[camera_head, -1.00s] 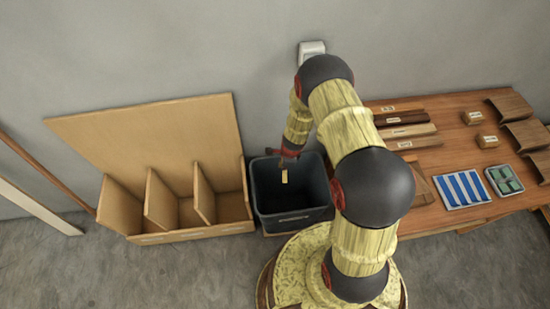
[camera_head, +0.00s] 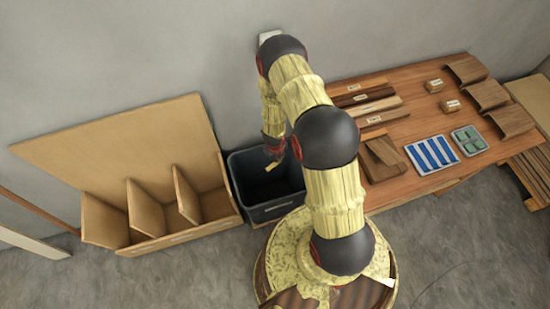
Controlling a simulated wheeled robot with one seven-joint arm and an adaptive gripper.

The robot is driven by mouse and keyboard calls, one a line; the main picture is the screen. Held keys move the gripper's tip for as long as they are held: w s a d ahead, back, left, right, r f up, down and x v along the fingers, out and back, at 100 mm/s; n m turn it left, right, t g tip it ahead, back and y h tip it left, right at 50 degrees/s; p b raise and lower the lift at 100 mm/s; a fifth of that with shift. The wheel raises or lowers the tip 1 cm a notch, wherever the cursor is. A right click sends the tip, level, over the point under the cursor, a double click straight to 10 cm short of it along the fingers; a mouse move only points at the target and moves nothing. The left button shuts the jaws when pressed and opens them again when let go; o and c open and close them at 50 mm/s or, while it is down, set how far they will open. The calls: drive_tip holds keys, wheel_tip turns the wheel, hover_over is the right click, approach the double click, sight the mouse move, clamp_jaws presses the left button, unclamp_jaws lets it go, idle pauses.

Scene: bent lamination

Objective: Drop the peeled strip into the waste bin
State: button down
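The waste bin (camera_head: 284,208) is a dark, open-topped box standing on the floor between the wooden compartment box and the table. My gripper (camera_head: 273,156) points down over the bin's opening, in its back half. A small tan piece, seemingly the peeled strip (camera_head: 272,166), sits tilted at the fingertips, above the bin's dark inside. The gripper looks shut on it, though the fingers are small and dark here. The bin's right side is partly hidden by my arm.
A wooden box with several compartments (camera_head: 155,243) stands left of the bin. Bare floor lies in front.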

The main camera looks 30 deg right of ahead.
sight(277, 164)
drive_tip(key=shift+f+b, duration=2)
drive_tip(key=shift+f, duration=1)
drive_tip(key=c, duration=2.3)
unclamp_jaws()
drive_tip(key=o, duration=0.3)
drive_tip(key=shift+o, duration=0.2)
drive_tip(key=r, duration=0.4)
drive_tip(key=s+a+r, duration=0.1)
drive_tip(key=r, duration=0.7)
drive_tip(key=shift+s+a, duration=0.2)
drive_tip(key=shift+a, duration=0.1)
